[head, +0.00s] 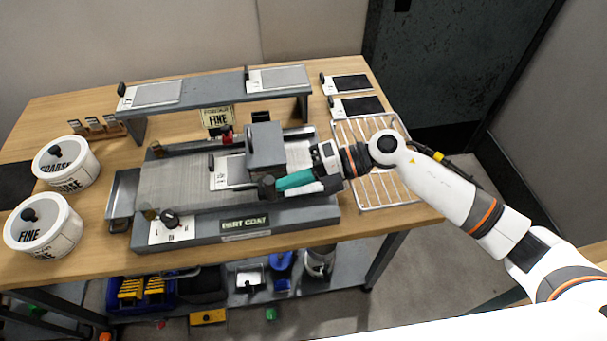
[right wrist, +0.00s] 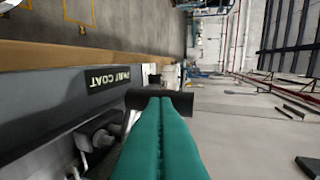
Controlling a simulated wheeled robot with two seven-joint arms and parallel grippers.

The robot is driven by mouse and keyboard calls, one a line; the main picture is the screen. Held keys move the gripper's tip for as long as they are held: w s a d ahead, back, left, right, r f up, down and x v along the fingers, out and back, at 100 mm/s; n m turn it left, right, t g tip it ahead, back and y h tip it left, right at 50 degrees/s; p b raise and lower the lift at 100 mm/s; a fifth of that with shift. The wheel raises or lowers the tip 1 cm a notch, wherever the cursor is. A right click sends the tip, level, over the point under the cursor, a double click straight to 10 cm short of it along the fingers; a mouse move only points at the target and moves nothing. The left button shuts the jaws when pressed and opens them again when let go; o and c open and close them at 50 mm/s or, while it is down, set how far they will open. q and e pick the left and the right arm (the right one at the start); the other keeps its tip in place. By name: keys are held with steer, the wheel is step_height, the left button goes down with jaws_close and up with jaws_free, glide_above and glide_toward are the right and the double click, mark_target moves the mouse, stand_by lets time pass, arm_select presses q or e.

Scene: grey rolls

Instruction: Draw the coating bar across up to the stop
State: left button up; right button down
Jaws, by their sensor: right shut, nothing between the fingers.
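The coating machine (head: 185,180), labelled "PAINT COAT" or similar, stands on the wooden bench with a flat grey bed. A grey block-shaped carriage (head: 265,145) stands across the bed, right of its middle. A dark round end piece (head: 267,187) sits at the carriage's near side; I cannot tell if it is the coating bar's end. My right gripper (head: 279,184) has teal fingers, shut and empty, with tips at this piece. In the right wrist view a dark cylinder (right wrist: 178,102) lies at the fingertips; contact is unclear. The stop cannot be identified. My left gripper is out of view.
A raised grey shelf (head: 215,92) with two panels spans behind the bed. A wire rack (head: 375,150) lies to the right, under my right arm. Two white tubs (head: 66,163) (head: 43,225) stand at the left. A dial plate (head: 171,230) sits at the bed's front left.

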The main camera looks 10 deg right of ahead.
mark_target(271, 185)
steer(key=shift+s+a+p, duration=0.1)
steer(key=shift+a+p, duration=0.65)
steer(key=shift+a, duration=1.8)
steer(key=shift+d, duration=0.15)
steer(key=shift+d, duration=0.4)
steer(key=d, duration=0.3)
